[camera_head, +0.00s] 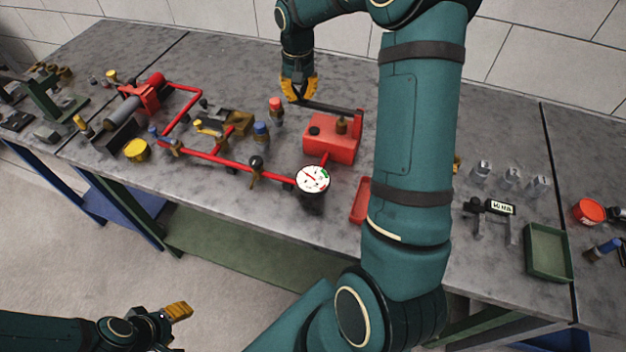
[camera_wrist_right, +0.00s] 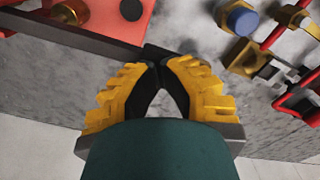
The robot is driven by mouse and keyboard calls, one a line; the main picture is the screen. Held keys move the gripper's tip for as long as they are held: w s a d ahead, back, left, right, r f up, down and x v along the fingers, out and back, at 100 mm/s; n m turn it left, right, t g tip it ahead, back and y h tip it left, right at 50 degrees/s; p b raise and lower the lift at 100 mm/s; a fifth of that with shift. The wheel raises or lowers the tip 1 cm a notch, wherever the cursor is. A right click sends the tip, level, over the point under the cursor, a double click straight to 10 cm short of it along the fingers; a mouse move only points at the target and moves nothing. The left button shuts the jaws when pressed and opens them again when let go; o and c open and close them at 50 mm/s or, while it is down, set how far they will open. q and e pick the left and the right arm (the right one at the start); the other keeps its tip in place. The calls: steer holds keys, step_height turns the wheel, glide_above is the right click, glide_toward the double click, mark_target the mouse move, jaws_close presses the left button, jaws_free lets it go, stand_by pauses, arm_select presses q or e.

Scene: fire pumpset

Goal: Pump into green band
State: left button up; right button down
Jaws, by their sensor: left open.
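The red pump (camera_head: 331,146) stands on the bench, with a dark lever handle (camera_head: 335,108) reaching left from a red post. The handle also shows in the right wrist view (camera_wrist_right: 75,36). My right gripper (camera_head: 298,97) is at the handle's free end. In the right wrist view its yellow fingers (camera_wrist_right: 160,62) close together around the handle's end. A white round gauge (camera_head: 313,179) sits in front of the pump, with a green band at its right side. A red needle seems to point up and left, outside the green; it is small. My left gripper (camera_head: 176,312) is open and empty, low, away from the bench.
Red piping (camera_head: 225,160) with valves runs left from the gauge. A blue-capped fitting (camera_head: 261,130) and a red-capped fitting (camera_head: 275,106) stand near the pump. A green tray (camera_head: 548,252) lies at the right. My right arm hides the bench right of the pump.

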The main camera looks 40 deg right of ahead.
step_height(320, 180, down, 5)
steer(key=b, duration=0.2)
steer(key=shift+r+b, duration=0.15)
steer(key=shift+b, duration=0.15)
steer(key=shift+r, duration=0.1)
steer(key=shift+r+p, duration=2)
steer(key=shift+r, duration=0.55)
steer(key=shift+f, duration=0.15)
